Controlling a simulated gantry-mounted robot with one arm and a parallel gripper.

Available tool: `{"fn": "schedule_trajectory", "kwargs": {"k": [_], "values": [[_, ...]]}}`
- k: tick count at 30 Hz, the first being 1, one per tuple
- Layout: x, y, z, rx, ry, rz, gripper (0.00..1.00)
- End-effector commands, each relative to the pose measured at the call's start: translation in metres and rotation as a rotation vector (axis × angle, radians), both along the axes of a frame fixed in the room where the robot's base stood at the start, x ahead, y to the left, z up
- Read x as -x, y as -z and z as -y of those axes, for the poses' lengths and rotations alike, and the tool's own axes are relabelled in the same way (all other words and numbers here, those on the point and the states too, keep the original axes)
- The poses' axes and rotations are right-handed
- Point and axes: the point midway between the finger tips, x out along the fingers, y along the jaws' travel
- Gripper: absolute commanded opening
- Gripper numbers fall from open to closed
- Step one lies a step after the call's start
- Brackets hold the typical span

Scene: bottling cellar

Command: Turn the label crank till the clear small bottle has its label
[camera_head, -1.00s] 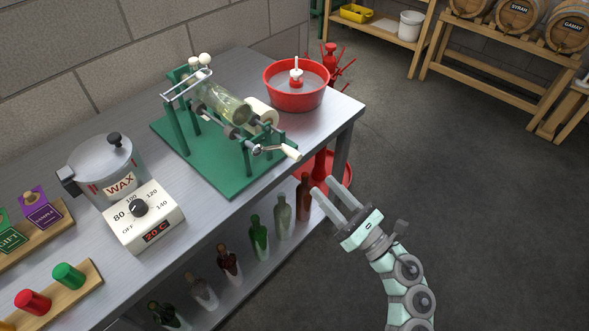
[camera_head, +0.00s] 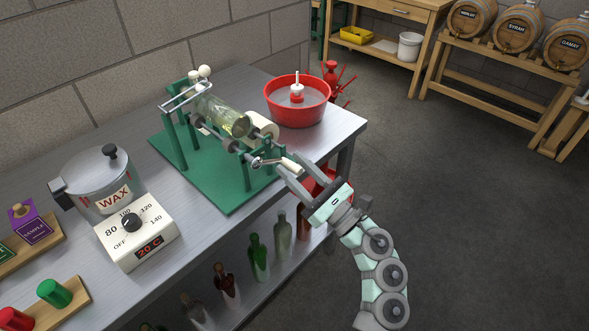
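The clear small bottle (camera_head: 224,116) lies on its side on the rollers of the green label machine (camera_head: 201,177). I see no label on the side facing the camera. A white label roll (camera_head: 261,126) sits beside its base end. The label crank (camera_head: 267,161) is at the machine's front right, with a pale handle (camera_head: 291,165) pointing right. My gripper (camera_head: 293,164) is open at the handle, its fingers apart near either side of it. I cannot tell whether they touch it.
A red basin (camera_head: 296,108) of water stands behind the crank at the bench's right end. The wax pot (camera_head: 99,187) and its heater (camera_head: 138,234) stand at left. Several bottles stand on the shelf below. The floor at right is clear.

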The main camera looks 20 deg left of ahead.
Motion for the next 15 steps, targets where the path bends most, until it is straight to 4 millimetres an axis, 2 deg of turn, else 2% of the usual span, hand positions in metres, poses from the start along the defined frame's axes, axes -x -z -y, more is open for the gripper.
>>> {"fn": "schedule_trajectory", "kwargs": {"k": [9, 15], "values": [[-0.0007, -0.0009, -0.0022, 0.000, 0.000, -0.001, 0.39], [-0.0007, -0.0009, -0.0021, 0.000, 0.000, -0.001, 0.22]]}}
